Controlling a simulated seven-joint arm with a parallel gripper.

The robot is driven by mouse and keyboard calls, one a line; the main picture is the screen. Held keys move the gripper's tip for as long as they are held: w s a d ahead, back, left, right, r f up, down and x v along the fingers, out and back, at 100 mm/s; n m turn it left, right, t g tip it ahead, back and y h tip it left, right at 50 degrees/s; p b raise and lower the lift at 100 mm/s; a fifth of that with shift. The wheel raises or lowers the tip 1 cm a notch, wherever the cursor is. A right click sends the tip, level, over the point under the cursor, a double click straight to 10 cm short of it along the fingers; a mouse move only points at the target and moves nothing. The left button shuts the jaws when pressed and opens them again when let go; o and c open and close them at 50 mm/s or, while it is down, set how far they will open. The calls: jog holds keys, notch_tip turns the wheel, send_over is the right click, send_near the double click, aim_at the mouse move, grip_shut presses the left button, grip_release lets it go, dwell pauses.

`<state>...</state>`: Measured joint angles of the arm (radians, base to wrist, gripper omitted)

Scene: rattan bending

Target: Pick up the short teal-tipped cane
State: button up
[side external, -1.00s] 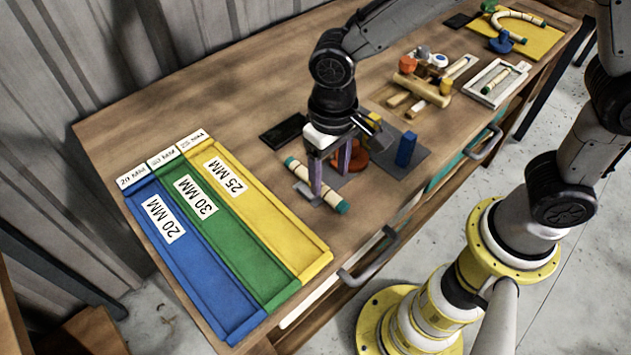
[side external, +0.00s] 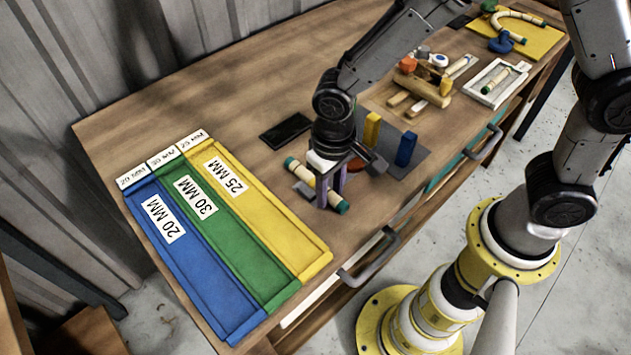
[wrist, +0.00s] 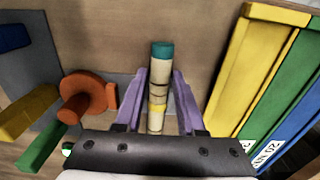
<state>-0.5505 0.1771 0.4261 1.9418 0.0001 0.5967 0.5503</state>
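A short pale cane (side external: 305,174) with teal tips lies diagonally on the table, to the right of the yellow bin. In the wrist view the cane (wrist: 161,70) runs away from my gripper, its teal tip far out, with dark and yellow bands along it. My gripper (side external: 331,198) is down low over the cane. In the wrist view its two purple fingers (wrist: 159,92) stand on either side of the cane, open, with a gap visible on each side. The cane's middle is partly hidden by the fingers in the side view.
Yellow (side external: 245,202), green (side external: 230,232) and blue (side external: 197,262) labelled bins lie to the left. A grey mat (side external: 415,160) with a blue block (side external: 406,149) and a yellow block (side external: 372,129) is to the right. An orange round object (wrist: 82,95) is close beside my gripper.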

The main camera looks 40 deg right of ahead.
grip_shut()
